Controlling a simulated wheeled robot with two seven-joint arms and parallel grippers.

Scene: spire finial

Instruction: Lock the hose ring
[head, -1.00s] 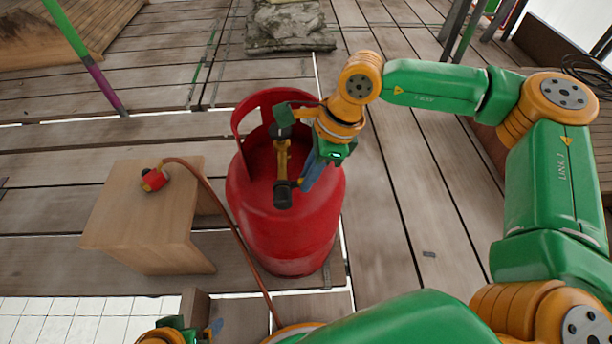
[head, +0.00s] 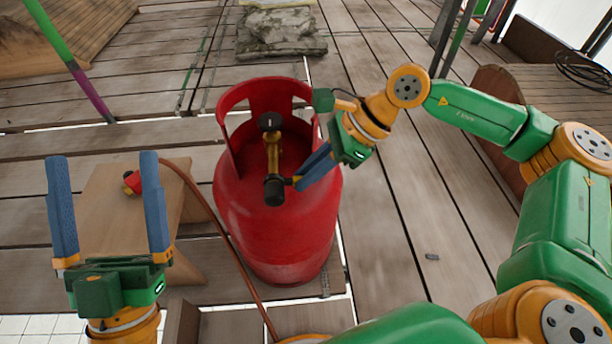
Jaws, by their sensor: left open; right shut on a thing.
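The red gas cylinder (head: 275,235) stands upright on the deck. A brass valve (head: 273,155) sits on its top, with a black knob (head: 270,122) at the far end and a black outlet piece (head: 274,190) at the near end. My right gripper (head: 298,183) is shut at the right side of the outlet piece; its fingertips hide the exact grip. The hose (head: 205,205) has a red-ringed end (head: 132,182) lying on the wooden stool (head: 105,205), apart from the valve. My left gripper (head: 106,160) is open and empty, in front of the stool, its fingers partly covering the view of it.
The cylinder's red collar (head: 228,150) rises around the valve. The hose runs down the cylinder's left side. A stone slab (head: 280,32) lies behind, and a green and purple pole (head: 70,65) stands at the left.

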